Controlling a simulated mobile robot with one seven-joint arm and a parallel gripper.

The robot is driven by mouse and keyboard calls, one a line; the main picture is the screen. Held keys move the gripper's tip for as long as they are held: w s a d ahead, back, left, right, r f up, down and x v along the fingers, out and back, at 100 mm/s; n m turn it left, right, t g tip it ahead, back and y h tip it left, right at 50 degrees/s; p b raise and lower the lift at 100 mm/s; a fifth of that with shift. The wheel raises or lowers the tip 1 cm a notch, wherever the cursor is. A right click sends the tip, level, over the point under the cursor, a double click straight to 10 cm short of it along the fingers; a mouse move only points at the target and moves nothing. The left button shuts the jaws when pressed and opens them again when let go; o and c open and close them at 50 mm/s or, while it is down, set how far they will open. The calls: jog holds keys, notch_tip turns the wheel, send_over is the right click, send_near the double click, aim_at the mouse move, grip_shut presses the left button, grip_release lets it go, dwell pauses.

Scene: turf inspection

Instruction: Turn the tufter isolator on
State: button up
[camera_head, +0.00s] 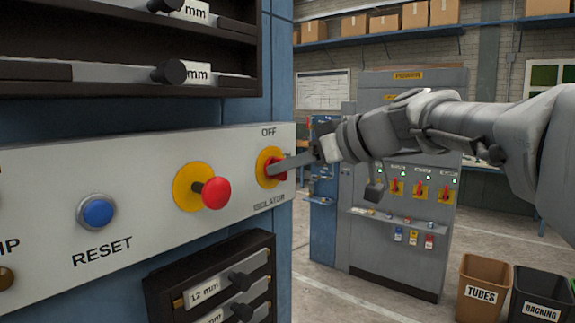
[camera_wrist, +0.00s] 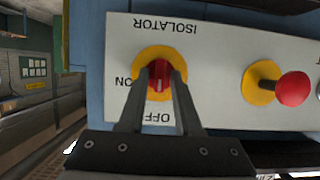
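The tufter isolator is a red rotary knob (camera_wrist: 160,75) on a yellow round plate (camera_head: 264,156), at the right end of the pale panel. "OFF" is printed above it and "ISOLATOR" below it in the head view. In the wrist view the lettering is upside down and "ON" shows at the left. The pale mark on the knob points towards "OFF". My gripper (camera_wrist: 161,78) reaches in from the right, with one finger on each side of the knob. The red knob fills the gap between the fingertips, which look closed on it. The fingers partly hide the knob.
A red mushroom button (camera_head: 216,192) on a yellow plate stands out just left of the isolator. A blue reset button (camera_head: 98,212) is further left. Dark racks with labelled drawers (camera_head: 230,290) sit below the panel. A grey cabinet (camera_head: 405,180) stands behind my arm.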

grip_shut()
jog(key=m+g+y, duration=0.1)
jog(key=m+y, duration=0.1)
jog(key=m, duration=0.2)
jog(key=m+g+y, duration=0.1)
jog(key=m+y, duration=0.1)
jog(key=m, duration=0.3)
jog(key=f+m+g+y+b, duration=0.1)
jog(key=m+y, duration=0.1)
jog(key=m, duration=0.2)
jog(key=shift+w+d+y, duration=0.3)
jog(key=shift+w+d, duration=0.05)
jog(key=shift+w, duration=0.05)
dwell(0.6)
jog(key=shift+m, duration=0.4)
jog(key=shift+o, duration=1.4)
grip_release()
